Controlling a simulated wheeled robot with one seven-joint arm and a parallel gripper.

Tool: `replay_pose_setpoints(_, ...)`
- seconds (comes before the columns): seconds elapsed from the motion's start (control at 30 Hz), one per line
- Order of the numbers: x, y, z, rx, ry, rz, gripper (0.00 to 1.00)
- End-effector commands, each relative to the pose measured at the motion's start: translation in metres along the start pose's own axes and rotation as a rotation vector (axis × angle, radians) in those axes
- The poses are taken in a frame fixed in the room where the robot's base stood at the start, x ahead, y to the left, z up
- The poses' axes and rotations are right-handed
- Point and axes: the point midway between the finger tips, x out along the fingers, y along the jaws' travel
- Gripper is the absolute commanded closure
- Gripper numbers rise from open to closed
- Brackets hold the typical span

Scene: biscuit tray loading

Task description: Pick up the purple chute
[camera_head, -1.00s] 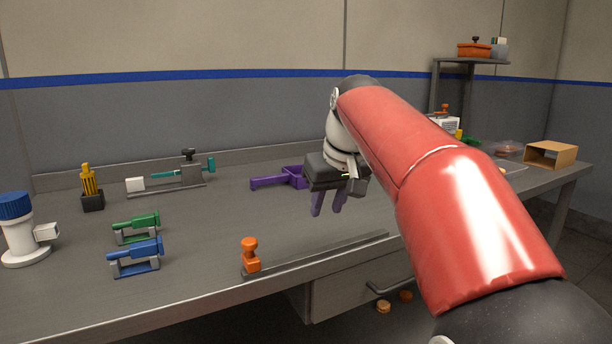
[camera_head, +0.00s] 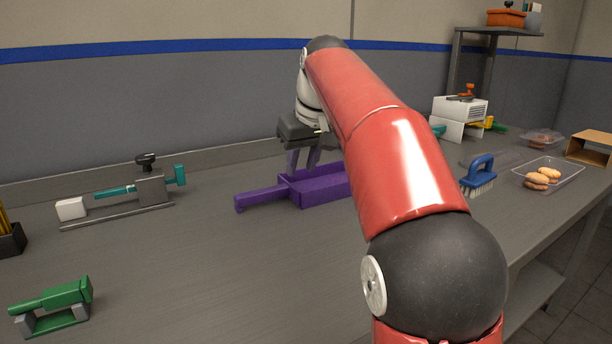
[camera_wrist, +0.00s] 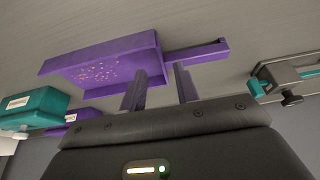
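The purple chute (camera_head: 320,192) lies on the workbench, an open tray with a straight handle (camera_head: 260,198) pointing left. Part of its right end is hidden behind my red arm. In the wrist view the chute (camera_wrist: 105,62) shows yellow specks on its floor, and its handle (camera_wrist: 197,54) points right. My gripper (camera_head: 302,168) points down close to the chute's handle end, its two fingers apart. In the wrist view my gripper (camera_wrist: 160,82) is open with nothing between the fingers, near where handle and tray join. I cannot tell whether the fingers touch the chute.
A teal clamp device (camera_head: 150,188) and a green one (camera_head: 55,305) stand left. A blue brush (camera_head: 479,176) and a clear tray with biscuits (camera_head: 567,172) are right. In the wrist view a teal block (camera_wrist: 38,106) and another purple piece (camera_wrist: 78,118) lie left. The bench front is clear.

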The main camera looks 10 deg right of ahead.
Motion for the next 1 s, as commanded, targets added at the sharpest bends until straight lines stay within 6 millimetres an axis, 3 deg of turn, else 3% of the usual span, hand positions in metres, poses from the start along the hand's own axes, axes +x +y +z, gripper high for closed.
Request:
replay_pose_setpoints(0.6,0.072,-0.001,0.001,-0.001,-0.001,-0.001,0.69)
replay_pose_setpoints(0.9,0.078,-0.001,0.001,0.000,0.001,0.000,0.69)
replay_pose_setpoints(1.0,0.078,-0.001,0.001,0.000,0.001,0.000,0.80)
